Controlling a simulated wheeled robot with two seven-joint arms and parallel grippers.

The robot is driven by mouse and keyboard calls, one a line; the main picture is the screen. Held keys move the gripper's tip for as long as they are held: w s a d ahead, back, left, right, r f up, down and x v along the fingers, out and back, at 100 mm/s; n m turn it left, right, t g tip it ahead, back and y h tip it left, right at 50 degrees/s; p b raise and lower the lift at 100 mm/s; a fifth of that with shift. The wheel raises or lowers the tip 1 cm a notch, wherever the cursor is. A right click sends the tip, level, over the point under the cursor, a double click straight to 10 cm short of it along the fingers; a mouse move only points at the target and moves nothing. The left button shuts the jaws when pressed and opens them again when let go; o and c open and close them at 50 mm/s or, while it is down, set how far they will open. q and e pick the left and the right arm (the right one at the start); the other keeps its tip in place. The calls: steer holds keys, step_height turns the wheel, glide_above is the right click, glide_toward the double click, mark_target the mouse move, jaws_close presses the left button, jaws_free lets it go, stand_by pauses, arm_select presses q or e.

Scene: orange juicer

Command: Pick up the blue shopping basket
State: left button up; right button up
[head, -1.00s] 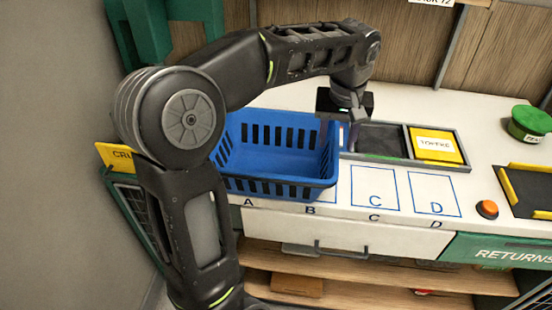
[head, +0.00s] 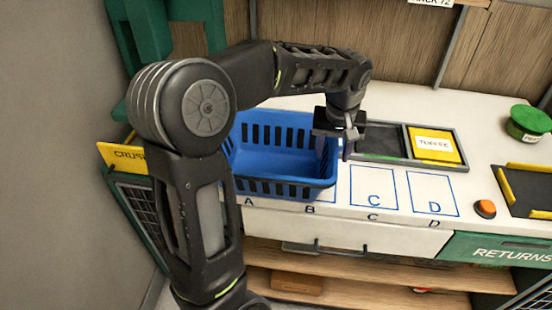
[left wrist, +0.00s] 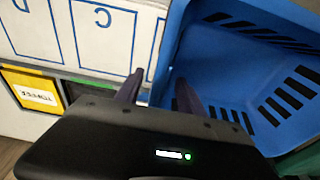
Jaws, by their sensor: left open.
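The blue shopping basket (head: 282,163) stands upright on the white counter, over the marked squares A and B, partly hidden at its left by my left arm. My left gripper (head: 343,148) is at the basket's right side wall, pointing down and open. In the left wrist view, the basket (left wrist: 235,65) fills the right side. There, the left gripper's fingers (left wrist: 160,77) are spread, one outside the basket's wall and one over its inside. I cannot tell whether either finger touches the wall. My right gripper is not in view.
A tray with a dark compartment and a yellow TOFFEE compartment (head: 435,142) lies right of the basket. Squares C (head: 373,187) and D are bare. An orange button (head: 485,208), a green-lidded container (head: 528,122) and a dark yellow-edged tray (head: 528,188) are farther right.

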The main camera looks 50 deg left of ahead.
arm_select(q)
steer(key=shift+c, duration=0.3)
jaws_close()
stand_by(1.0)
